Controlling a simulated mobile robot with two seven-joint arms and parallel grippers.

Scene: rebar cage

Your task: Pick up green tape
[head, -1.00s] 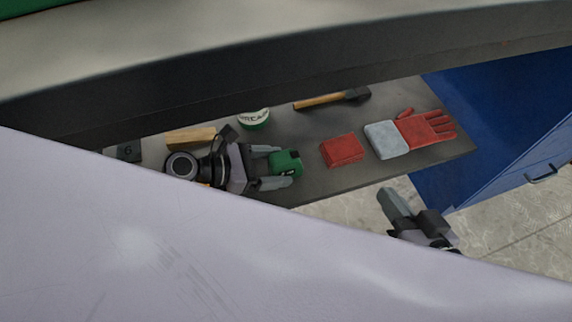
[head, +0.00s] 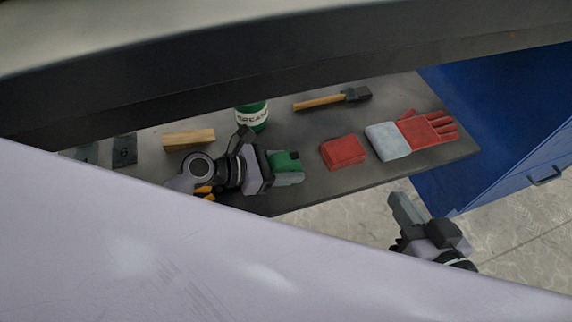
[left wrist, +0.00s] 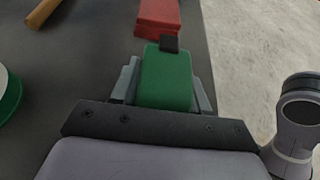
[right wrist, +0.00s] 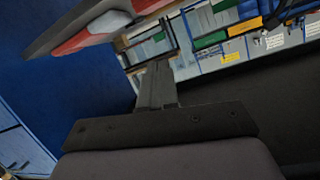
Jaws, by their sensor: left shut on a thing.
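The green tape (head: 284,160) is a green block-like item with a dark patch at its far end, on the grey shelf. My left gripper (head: 290,168) is shut on it, one finger along each side. In the left wrist view, the tape (left wrist: 166,82) sits between the two grey fingers, its far end reaching past them. I cannot tell whether it still touches the shelf. My right gripper (head: 403,208) is empty, off the shelf's front edge over the floor. Its fingers are together in the right wrist view (right wrist: 157,82).
On the shelf (head: 300,195) are a red block (head: 343,152), red-and-grey gloves (head: 425,132), a hammer (head: 330,99), a grease can (head: 252,118) and a wooden block (head: 189,138). A dark beam (head: 300,65) overhangs the back. A blue cabinet (head: 520,165) stands at right.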

